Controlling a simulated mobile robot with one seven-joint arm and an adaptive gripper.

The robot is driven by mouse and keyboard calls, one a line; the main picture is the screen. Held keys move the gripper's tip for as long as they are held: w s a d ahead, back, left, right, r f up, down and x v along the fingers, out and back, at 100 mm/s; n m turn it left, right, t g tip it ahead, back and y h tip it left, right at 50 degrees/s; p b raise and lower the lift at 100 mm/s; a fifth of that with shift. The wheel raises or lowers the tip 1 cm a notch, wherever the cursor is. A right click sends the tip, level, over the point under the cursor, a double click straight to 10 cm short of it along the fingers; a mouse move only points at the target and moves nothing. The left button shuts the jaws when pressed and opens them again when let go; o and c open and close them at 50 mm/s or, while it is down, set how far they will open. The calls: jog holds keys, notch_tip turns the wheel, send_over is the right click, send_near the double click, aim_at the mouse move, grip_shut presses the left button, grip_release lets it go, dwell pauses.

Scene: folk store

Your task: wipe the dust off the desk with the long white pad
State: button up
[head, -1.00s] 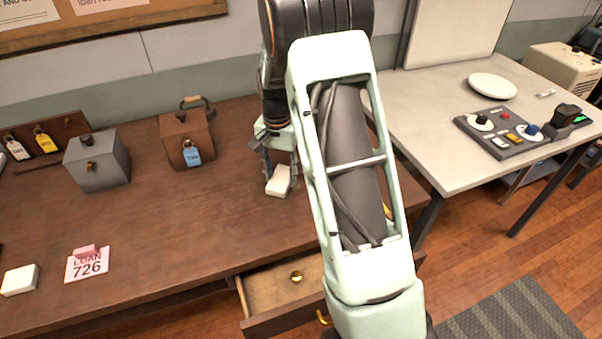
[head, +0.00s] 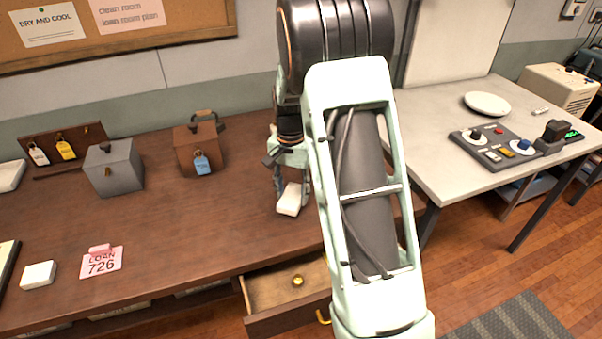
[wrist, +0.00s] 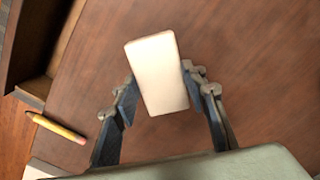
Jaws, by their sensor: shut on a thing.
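The long white pad (wrist: 158,75) is held between the two fingers of my gripper (wrist: 160,90) in the wrist view. In the head view the pad (head: 290,199) shows below my gripper (head: 290,185), at the right part of the brown desk (head: 150,225). My gripper is shut on the pad. I cannot tell whether the pad touches the desk. I see no clear dust on the desk top. My arm hides the desk's right end in the head view.
A grey box (head: 113,168), a brown box (head: 198,149) and a key rack (head: 62,148) stand at the back. A loan card (head: 101,262) and a white block (head: 38,275) lie front left. The drawer (head: 285,290) is open. A pencil (wrist: 57,129) shows in the wrist view.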

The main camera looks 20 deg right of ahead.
jog(key=shift+r+p, duration=1.55)
jog(key=shift+r, duration=1.1)
